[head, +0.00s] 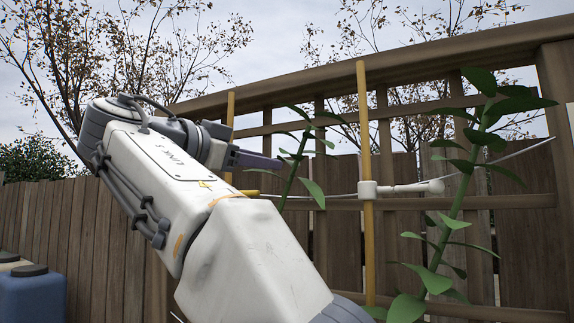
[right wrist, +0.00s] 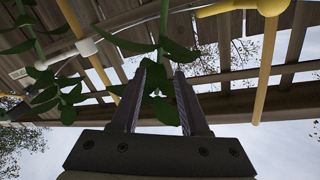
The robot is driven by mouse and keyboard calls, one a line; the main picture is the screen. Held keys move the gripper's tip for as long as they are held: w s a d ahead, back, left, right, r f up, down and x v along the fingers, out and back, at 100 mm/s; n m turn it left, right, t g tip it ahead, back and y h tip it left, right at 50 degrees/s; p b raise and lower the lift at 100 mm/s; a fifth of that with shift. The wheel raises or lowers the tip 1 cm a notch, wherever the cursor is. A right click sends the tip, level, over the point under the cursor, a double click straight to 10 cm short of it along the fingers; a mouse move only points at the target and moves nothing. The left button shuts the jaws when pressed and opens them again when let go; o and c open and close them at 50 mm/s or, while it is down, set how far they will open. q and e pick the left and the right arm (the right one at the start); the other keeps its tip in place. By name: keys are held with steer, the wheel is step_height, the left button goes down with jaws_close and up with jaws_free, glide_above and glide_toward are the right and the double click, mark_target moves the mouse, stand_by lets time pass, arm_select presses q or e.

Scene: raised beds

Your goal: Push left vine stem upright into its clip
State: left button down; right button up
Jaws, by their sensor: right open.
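The left vine (head: 291,176) has a thin green stem with several leaves and leans to the right in the head view. My right gripper (head: 279,163) is open beside its upper part. In the right wrist view, the vine's stem (right wrist: 163,28) runs toward my open jaws (right wrist: 160,78), and its leaves show between and in front of the fingers. Whether the fingers touch the stem, I cannot tell. The left yellow stake (head: 230,108) is partly hidden behind my arm. A yellow clip (right wrist: 224,8) reaches from it in the right wrist view; only its tip (head: 250,192) shows in the head view.
A middle yellow stake (head: 364,120) carries a white clip (head: 400,188) with an arm pointing right. A larger right vine (head: 447,225) leans right. A wooden trellis (head: 450,55) and plank fence (head: 95,225) stand behind. A blue container (head: 32,298) is at lower left.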

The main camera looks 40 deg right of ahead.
mark_target(293, 166)
steer(key=d+p, duration=0.1)
steer(key=d, duration=0.1)
steer(key=w+d+p, duration=0.1)
steer(key=d, duration=0.5)
steer(key=shift+w+d+r+p, duration=0.15)
steer(key=shift+d+p, duration=0.1)
steer(key=shift+p, duration=0.15)
steer(key=shift+w+d, duration=0.2)
steer(key=shift+d, duration=0.5)
jaws_close()
